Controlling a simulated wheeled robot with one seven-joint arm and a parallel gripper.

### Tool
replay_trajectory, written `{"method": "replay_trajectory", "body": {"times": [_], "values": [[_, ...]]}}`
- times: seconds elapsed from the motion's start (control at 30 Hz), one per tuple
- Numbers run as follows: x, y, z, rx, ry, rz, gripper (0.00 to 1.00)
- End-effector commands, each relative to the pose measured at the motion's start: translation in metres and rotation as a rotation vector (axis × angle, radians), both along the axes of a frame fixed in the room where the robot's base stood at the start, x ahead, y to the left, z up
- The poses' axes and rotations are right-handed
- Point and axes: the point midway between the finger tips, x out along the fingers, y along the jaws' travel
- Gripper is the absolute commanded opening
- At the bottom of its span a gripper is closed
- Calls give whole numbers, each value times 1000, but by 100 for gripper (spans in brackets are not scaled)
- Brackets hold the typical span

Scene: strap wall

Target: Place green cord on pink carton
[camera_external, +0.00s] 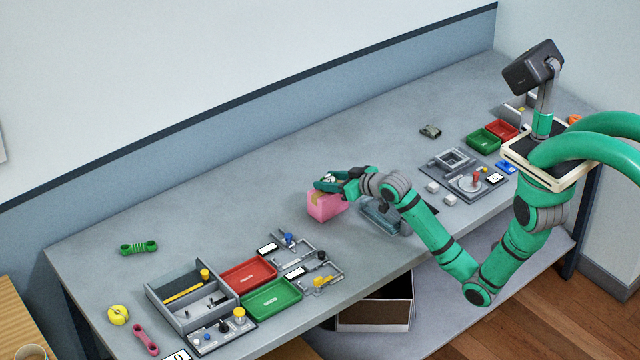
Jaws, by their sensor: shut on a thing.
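The pink carton (325,207) stands near the middle of the table. An olive patch shows on its upper side. My gripper (329,182) is right over the carton's top, pointing left. It is shut on a small dark green thing, which looks like the green cord; the fingers partly hide it. Whether this thing touches the carton's top cannot be told at this size. A separate bright green bundle (139,248), narrow in the middle with a loop at each end, lies on the table at the far left.
A grey divided tray (190,323), a red tray (249,272) and a green tray (271,300) stand at the front left. A grey fixture (384,217) is close to the right of the carton. The table behind the carton is clear.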

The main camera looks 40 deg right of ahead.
Motion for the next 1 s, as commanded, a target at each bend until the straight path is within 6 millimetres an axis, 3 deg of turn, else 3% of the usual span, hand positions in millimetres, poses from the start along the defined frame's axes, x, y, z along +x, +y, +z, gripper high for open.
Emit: {"method": "replay_trajectory", "body": {"times": [0.17, 0.2, 0.27, 0.67, 1.0], "values": [[0, 0, -2, 1, 0, 0, 18], [0, 0, -2, 1, 0, 0, 48], [0, 0, -2, 1, 0, 0, 59], [-4, -1, 2, 1, 0, 0, 59], [-58, -11, 25, 2, -2, -1, 59]]}}
